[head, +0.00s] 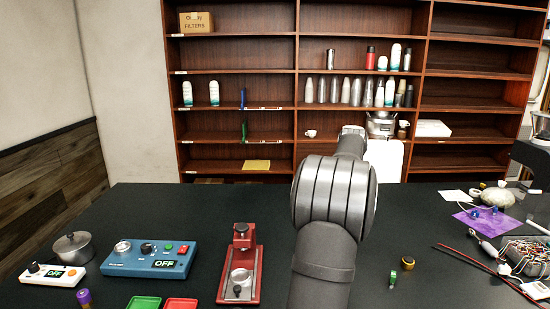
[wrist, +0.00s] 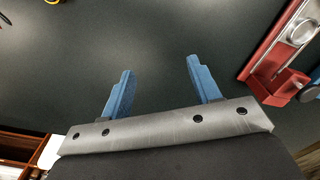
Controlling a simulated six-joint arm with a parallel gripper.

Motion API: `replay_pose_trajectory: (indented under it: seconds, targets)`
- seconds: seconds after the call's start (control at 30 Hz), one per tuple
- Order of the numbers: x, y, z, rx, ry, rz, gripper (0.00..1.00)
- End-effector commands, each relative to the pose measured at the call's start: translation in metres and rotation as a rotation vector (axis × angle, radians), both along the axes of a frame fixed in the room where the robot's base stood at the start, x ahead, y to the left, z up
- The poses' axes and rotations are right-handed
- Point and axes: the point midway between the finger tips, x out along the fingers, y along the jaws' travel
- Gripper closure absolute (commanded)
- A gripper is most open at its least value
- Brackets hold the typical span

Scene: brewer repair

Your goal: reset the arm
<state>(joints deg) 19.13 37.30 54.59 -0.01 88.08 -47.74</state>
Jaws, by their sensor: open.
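My gripper (wrist: 160,82) shows in the wrist view with its two blue fingers spread apart. Nothing is between them. Bare dark tabletop lies beyond the fingertips. In the head view my arm rises from the front middle over the black table (head: 430,215), and its links hide the gripper there.
A red stand (head: 240,265) is left of my arm; it also shows in the wrist view (wrist: 283,50). Further left are a blue control box (head: 150,258), a white control box (head: 52,274) and a pot (head: 73,247). Wires and tools (head: 520,255) lie right. Shelves (head: 350,60) stand behind.

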Motion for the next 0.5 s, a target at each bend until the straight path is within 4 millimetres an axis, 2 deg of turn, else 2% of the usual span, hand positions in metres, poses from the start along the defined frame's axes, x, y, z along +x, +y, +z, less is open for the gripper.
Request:
replay_pose_trajectory:
  seconds: [0.03,0.3,0.5]
  targets:
    - [0.002,0.011,0.000,0.000,0.000,0.019,0.43]
    - [0.011,0.064,0.000,0.000,0.000,0.111,0.43]
    - [0.013,0.094,0.000,0.000,0.001,0.164,0.43]
